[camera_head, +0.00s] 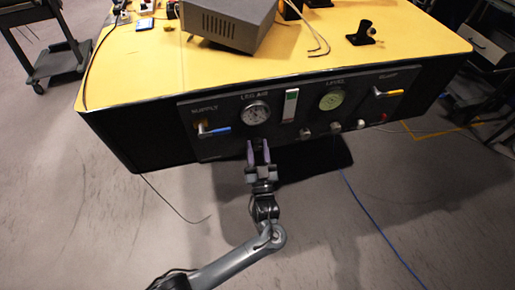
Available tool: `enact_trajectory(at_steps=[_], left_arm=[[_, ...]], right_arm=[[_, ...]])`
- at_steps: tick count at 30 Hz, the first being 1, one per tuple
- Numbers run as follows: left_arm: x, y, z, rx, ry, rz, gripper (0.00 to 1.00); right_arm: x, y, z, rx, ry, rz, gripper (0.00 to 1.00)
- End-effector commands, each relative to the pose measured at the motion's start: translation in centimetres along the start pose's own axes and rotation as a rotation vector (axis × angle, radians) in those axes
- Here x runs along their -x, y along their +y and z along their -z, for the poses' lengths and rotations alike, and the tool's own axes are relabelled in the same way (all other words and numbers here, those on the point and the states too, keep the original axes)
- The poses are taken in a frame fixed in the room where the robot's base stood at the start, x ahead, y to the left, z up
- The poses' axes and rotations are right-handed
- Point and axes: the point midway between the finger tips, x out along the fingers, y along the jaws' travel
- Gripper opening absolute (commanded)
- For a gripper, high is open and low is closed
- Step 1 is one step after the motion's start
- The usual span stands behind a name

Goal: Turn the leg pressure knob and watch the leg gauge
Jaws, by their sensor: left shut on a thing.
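The leg gauge (256,112) is a round white dial on the black front panel, under lettering that looks like "LEG AIR". Its needle is too small to read. My left gripper (257,147) comes up from below, with its two fingers pointing at the panel just under this gauge. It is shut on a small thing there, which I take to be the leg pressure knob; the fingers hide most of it. My right gripper is not in view.
A blue-handled supply valve (215,131) is left of the gauge. A level strip (290,105), a greenish gauge (332,100), several small knobs (335,127) and a yellow-handled valve (388,93) are to the right. A grey box (229,22) sits on the yellow top. A blue cable (372,217) hangs to the floor.

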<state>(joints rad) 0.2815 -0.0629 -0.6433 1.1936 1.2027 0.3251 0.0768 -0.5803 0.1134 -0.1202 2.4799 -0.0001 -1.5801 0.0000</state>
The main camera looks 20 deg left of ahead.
Motion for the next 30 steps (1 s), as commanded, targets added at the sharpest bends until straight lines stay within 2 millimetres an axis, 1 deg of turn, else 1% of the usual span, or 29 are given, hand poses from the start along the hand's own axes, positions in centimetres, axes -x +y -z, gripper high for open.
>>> enact_trajectory(at_steps=[1,2,8,14,20,30], left_arm=[[0.0,0.0,0.0,0.001,0.0,-0.001,0.12],[0.0,0.0,0.0,0.001,0.0,-0.001,0.09],[0.0,0.0,0.1,-0.01,-0.001,-0.006,0.09],[-0.2,-0.1,0.4,-0.072,-0.007,-0.031,0.09],[-0.3,-0.2,0.8,-0.198,-0.018,-0.084,0.09],[-0.3,-0.2,1.0,-0.488,-0.041,-0.207,0.09]], right_arm=[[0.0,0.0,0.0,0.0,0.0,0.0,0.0],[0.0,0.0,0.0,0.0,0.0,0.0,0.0],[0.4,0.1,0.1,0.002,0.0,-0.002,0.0],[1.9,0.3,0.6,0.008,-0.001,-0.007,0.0],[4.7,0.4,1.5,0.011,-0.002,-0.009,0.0],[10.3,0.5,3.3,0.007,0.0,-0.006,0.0]])
